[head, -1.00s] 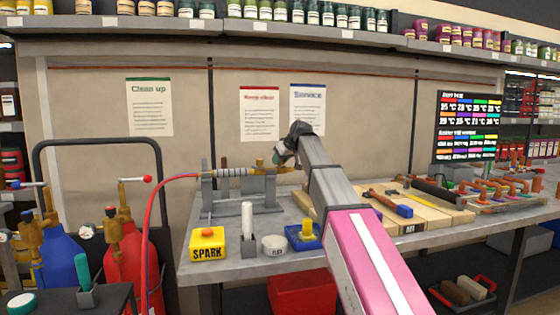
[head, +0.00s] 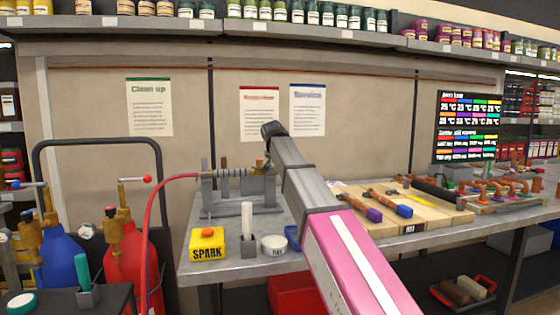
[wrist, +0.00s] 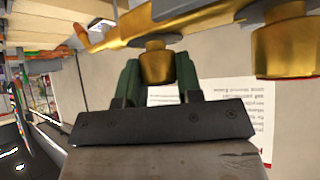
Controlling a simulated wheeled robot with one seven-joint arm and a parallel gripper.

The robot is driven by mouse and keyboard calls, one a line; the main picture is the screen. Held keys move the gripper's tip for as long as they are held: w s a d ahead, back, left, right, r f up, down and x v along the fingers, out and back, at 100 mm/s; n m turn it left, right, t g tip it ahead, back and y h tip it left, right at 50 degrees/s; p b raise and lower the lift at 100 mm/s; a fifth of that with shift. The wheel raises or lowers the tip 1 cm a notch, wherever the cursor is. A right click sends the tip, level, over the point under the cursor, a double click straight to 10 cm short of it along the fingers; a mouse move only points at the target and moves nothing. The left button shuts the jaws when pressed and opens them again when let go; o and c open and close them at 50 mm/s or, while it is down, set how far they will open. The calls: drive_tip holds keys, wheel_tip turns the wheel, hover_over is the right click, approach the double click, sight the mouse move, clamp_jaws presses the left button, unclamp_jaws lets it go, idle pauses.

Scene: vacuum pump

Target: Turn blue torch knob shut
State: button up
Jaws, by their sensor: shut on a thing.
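In the wrist view, a brass torch body (wrist: 200,20) runs across the top with two round brass knobs under it. My gripper (wrist: 157,80), with green fingers, is shut on the nearer-to-centre knob (wrist: 156,64), one finger on each side. The other knob (wrist: 285,50) is free, to the right. No blue marking shows on either knob, so I cannot tell which is the blue one. In the head view, the torch (head: 257,168) sits at the grey stand (head: 240,201), partly hidden by my arm. The fingers are hidden there.
A yellow spark box (head: 207,246), a grey holder with a white stick (head: 248,228) and a round tin (head: 274,245) stand at the bench front. A blue tray (head: 292,236) is mostly behind my arm. A red hose (head: 151,230) runs from the cylinders to the stand.

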drive_tip(key=shift+m+g+h, duration=0.4)
drive_tip(key=shift+m+h, duration=0.8)
drive_tip(key=shift+m, duration=0.5)
drive_tip(key=o, duration=0.9)
drive_tip(key=shift+o, duration=0.2)
drive_tip(key=v, duration=1.1)
drive_tip(key=shift+w+a+f, duration=0.1)
